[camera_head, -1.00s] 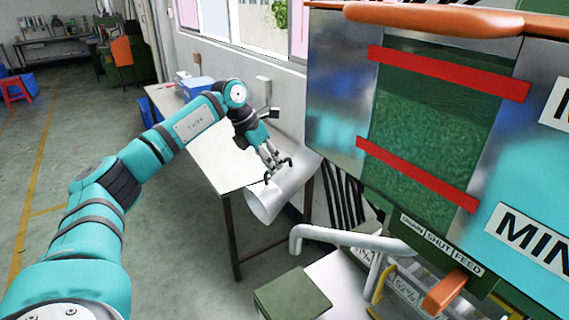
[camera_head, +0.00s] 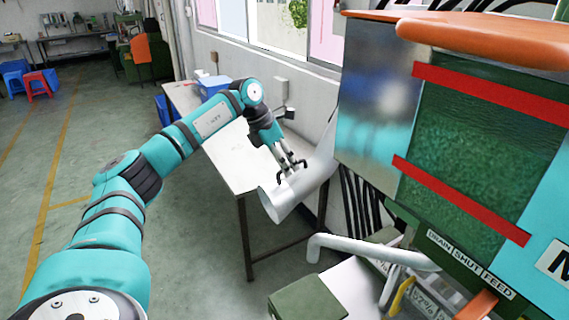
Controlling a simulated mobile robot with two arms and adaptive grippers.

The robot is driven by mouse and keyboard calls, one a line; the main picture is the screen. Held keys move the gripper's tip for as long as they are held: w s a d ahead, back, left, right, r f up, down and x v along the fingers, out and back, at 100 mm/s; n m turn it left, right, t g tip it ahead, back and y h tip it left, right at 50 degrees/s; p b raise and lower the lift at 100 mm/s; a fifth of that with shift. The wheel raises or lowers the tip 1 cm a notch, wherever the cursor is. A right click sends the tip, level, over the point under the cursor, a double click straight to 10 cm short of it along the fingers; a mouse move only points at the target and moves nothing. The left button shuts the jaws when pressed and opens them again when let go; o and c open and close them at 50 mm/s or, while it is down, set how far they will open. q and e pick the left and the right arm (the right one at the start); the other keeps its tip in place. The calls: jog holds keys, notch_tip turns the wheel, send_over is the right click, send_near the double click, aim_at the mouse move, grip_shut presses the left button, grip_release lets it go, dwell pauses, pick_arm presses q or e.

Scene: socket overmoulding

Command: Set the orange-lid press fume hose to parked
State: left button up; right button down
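The orange-lid press (camera_head: 375,110) fills the right side, with a green sight panel between red strips and an orange lid (camera_head: 480,42) on top. A wide pale grey tube end (camera_head: 283,203), which looks like the fume hose, hangs at the near right corner of the white table. Its far part runs up behind my gripper toward the wall. My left gripper (camera_head: 291,171) is at the upper side of this tube, fingers spread apart. I cannot tell whether the fingers touch the tube. My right gripper does not show.
The white table (camera_head: 215,150) stands along the wall, with a blue box (camera_head: 213,87) at its far end. A bent white pipe (camera_head: 370,250) and a green block (camera_head: 307,300) are low in front of the press.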

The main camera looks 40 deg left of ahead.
pick_arm(q)
jog(key=v, duration=1.2)
dwell(0.5)
